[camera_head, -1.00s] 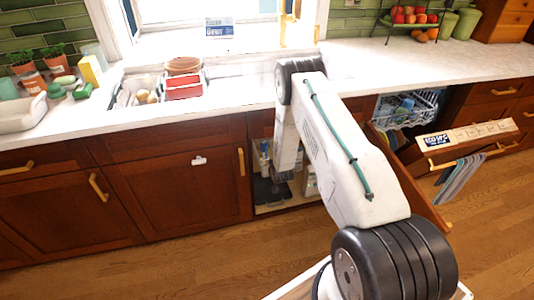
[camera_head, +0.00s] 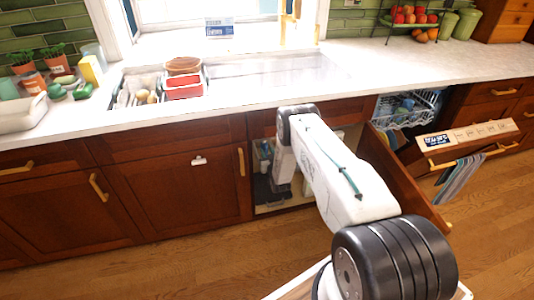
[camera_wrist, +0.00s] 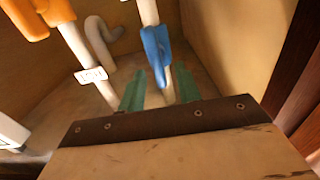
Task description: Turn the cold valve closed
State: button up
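The cold valve shows in the wrist view as a blue handle (camera_wrist: 156,52) on a pale upright pipe inside the open cabinet under the counter. The handle lies roughly along the pipe. My gripper (camera_wrist: 160,92) shows as two green fingers, parted and with nothing seen between them but the pipe's lower part. The blue handle is just beyond the fingertips, at the top between them; I cannot tell whether they touch. In the head view the gripper is hidden behind my arm and the cabinet front.
An orange handle (camera_wrist: 52,12) sits on a second pipe to the left, with a white tag (camera_wrist: 91,75) below. A curved pale pipe (camera_wrist: 100,42) is between the two. The cabinet wall (camera_wrist: 235,40) is close on the right. An open cabinet door (camera_head: 408,182) stands right of my arm.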

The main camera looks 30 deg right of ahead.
jog(key=shift+w+d, duration=0.1)
jog(key=shift+w, duration=0.2)
grip_shut()
jog(key=shift+s+d+f+m, duration=0.1)
jog(key=shift+d+f+m, duration=0.2)
jog(key=shift+m, duration=2.65)
jog(key=shift+s+d+f+m, duration=0.15)
jog(key=shift+f+m, duration=0.3)
jog(key=shift+m, duration=2.55)
jog(key=shift+s+d+f+m, duration=0.1)
jog(key=shift+d+f+m, duration=0.2)
jog(key=shift+m, duration=2.65)
jog(key=shift+a, duration=0.1)
